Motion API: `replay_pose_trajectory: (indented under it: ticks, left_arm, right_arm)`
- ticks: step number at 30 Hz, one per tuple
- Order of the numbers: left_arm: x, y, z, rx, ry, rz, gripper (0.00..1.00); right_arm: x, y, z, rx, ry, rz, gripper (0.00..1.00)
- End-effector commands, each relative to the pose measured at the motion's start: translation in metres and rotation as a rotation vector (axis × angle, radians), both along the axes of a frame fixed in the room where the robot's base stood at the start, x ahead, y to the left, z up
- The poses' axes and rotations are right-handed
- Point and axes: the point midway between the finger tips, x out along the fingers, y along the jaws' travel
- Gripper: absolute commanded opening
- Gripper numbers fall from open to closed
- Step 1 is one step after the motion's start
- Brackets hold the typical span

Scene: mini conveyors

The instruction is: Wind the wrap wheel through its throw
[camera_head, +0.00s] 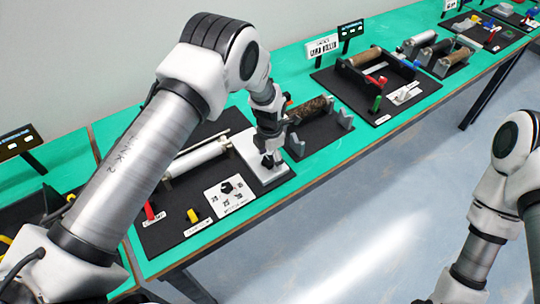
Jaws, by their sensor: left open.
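My left gripper (269,156) points down over a white square plate (250,157) on the near black station board (180,230). It is open. A small dark part shows at its fingertips, but I cannot tell whether it is the wrap wheel or part of the gripper, or whether they touch. A black knob (227,187) sits on a white marked panel to the left of the plate. My right arm comes in at the right edge, and its gripper is out of view.
A white roller (200,156) lies behind the panel. A red lever (149,210) and a yellow lever (192,215) stand at the board's front left. A brown speckled roller (307,110) is just right of the gripper. Another station board (345,92) lies farther right on the green table (345,150).

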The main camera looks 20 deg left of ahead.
Motion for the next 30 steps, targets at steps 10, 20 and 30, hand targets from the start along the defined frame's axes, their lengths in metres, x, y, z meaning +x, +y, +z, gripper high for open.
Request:
replay_pose_trajectory:
  ticks: [10,20,30]
  left_arm:
    - [-0.001,0.000,0.001,0.000,0.004,0.000,0.13]
    - [-0.002,0.000,-0.001,0.000,0.004,-0.011,0.14]
    - [-0.001,0.001,-0.003,-0.003,0.005,-0.148,0.13]
  right_arm:
    - [-0.001,0.000,0.001,0.000,0.002,0.000,0.00]
    - [-0.001,0.000,-0.001,0.000,0.002,0.000,0.00]
    - [-0.001,0.000,-0.014,0.000,0.001,0.000,0.00]
